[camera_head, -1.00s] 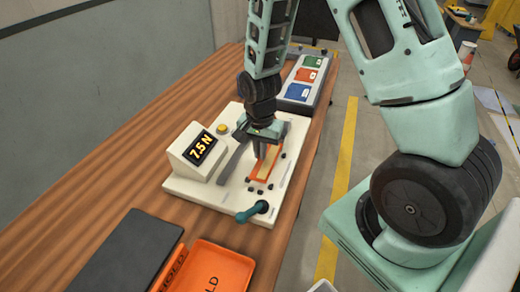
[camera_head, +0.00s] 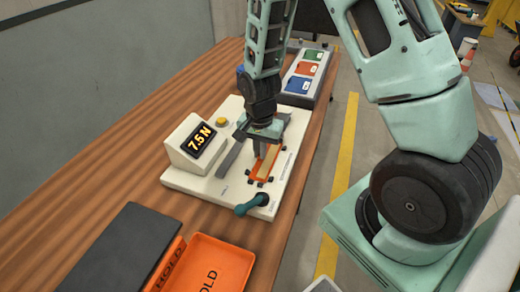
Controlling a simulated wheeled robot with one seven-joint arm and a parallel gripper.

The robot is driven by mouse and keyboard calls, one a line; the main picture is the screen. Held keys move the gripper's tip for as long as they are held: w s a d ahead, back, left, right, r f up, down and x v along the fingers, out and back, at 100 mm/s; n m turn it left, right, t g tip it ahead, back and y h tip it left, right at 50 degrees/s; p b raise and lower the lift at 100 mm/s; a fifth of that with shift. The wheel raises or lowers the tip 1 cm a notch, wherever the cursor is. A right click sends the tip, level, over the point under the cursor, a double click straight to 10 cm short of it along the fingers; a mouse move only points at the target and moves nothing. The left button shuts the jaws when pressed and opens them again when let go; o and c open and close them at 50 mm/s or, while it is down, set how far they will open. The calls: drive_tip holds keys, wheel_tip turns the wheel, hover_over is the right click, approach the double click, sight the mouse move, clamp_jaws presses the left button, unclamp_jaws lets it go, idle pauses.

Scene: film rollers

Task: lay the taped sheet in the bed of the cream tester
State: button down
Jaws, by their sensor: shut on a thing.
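The cream tester (camera_head: 190,183) stands on the wooden bench with a lit readout of 7.5 N. Its bed is in the right half of its top, between small dark clips, and is largely covered. The taped sheet (camera_head: 266,165), orange with a tan strip along it, is at the bed, in line with it. My gripper (camera_head: 264,152) points down over the bed and is shut on the sheet. Its fingers hide part of the sheet. I cannot tell whether the sheet touches the bed.
A teal-handled lever (camera_head: 252,205) sticks out at the tester's front corner, and a yellow button (camera_head: 222,121) is behind the readout. An orange HOLD tray (camera_head: 225,262) and a dark flat panel (camera_head: 135,245) lie in front. A grey rack with coloured cards (camera_head: 305,72) stands behind.

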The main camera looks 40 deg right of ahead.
drive_tip(key=shift+f, duration=0.15)
idle(0.7)
drive_tip(key=c, duration=1.1)
unclamp_jaws()
drive_tip(key=shift+r+p, duration=3.3)
drive_tip(key=shift+r, duration=0.25)
